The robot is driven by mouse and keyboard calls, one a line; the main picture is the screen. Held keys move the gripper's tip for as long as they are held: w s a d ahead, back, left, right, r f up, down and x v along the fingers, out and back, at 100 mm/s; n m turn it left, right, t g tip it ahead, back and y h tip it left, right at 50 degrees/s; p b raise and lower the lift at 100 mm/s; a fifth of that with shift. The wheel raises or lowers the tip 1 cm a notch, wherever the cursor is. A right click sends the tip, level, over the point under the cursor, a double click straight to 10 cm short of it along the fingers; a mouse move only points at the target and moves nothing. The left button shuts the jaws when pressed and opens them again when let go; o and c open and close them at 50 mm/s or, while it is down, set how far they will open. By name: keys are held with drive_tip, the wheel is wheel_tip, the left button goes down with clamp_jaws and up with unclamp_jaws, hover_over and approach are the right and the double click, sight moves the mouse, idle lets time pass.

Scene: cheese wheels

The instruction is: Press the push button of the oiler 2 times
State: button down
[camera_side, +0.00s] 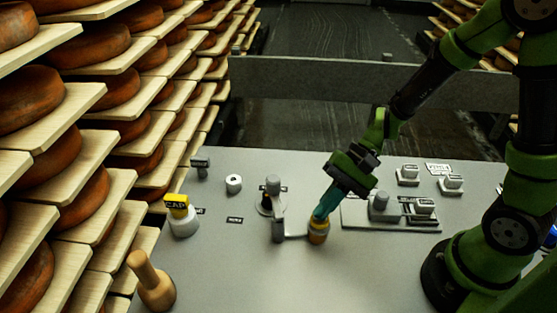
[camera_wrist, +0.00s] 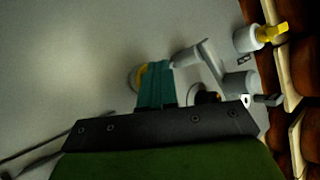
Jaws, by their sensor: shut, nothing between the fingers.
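My gripper (camera_side: 320,215) has teal fingers, which are shut and point down at a small amber-and-grey round part (camera_side: 318,233). This part seems to be the oiler's push button, but no label confirms it.
A grey-topped post (camera_side: 273,185) stands close behind the arm. A yellow-capped white fitting (camera_side: 180,222) and a wooden peg (camera_side: 152,282) are at the left. A switch plate (camera_side: 420,226) lies right of my gripper. Cheese shelves (camera_side: 110,150) line the left edge. The front panel is clear.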

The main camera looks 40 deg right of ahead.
drive_tip(key=shift+r, duration=1.1)
drive_tip(key=shift+r, duration=2.5)
drive_tip(key=shift+r, duration=0.1)
wheel_tip(320, 180, up, 4)
drive_tip(key=shift+f, duration=0.2)
idle(0.3)
drive_tip(key=shift+f, duration=4.45)
drive_tip(key=shift+f, duration=0.15)
